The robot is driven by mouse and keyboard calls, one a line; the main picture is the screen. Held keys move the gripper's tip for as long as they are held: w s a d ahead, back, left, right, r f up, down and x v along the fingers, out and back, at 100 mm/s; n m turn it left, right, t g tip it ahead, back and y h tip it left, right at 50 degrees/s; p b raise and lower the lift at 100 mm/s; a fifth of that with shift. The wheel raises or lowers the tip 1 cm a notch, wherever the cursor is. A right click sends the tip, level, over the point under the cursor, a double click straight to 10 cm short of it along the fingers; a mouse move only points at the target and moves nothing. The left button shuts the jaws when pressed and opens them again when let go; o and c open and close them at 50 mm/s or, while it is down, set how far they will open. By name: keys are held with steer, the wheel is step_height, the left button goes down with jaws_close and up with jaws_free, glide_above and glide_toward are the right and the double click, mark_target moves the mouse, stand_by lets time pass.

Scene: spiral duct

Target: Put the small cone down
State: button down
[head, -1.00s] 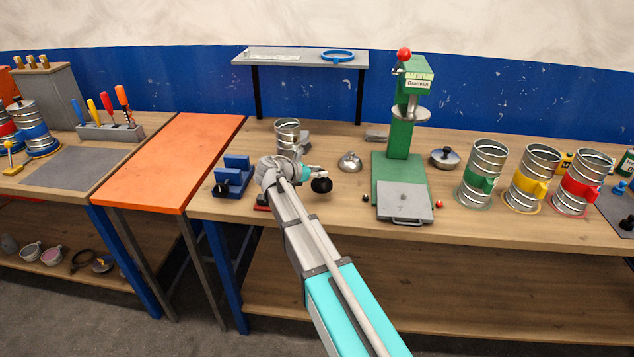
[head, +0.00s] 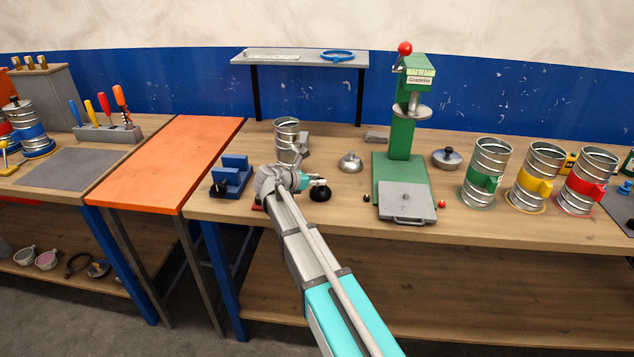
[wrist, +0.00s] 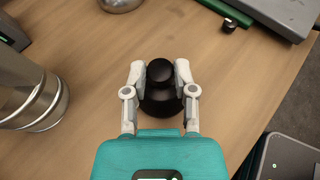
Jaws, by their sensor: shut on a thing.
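The small cone is a black, rounded piece with a knob on top and a wider base (wrist: 162,98). My gripper (wrist: 159,80) is shut on it, one pale finger on each side of the knob. In the head view the cone (head: 320,193) shows at the tip of my gripper (head: 312,179), low over the wooden bench (head: 345,212). It looks upright and at or very near the bench top; I cannot tell whether its base touches. Part of its base is hidden by my gripper in the wrist view.
A metal duct piece (head: 287,142) stands behind my gripper and shows left in the wrist view (wrist: 28,95). A silver domed piece (head: 350,162) lies behind the cone. The green press (head: 400,170) stands to the right, a blue fixture (head: 231,177) to the left.

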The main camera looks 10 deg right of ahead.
steer(key=shift+f, duration=0.2)
steer(key=shift+c, duration=2.1)
jaws_free()
steer(key=shift+r, duration=0.25)
steer(key=shift+s+a+r, duration=0.1)
steer(key=shift+s+a, duration=0.05)
steer(key=shift+a, duration=0.1)
steer(key=p+v, duration=0.4)
steer(key=v, duration=0.7)
steer(key=shift+a+p, duration=0.15)
steer(key=shift+p, duration=0.15)
steer(key=shift+s, duration=0.1)
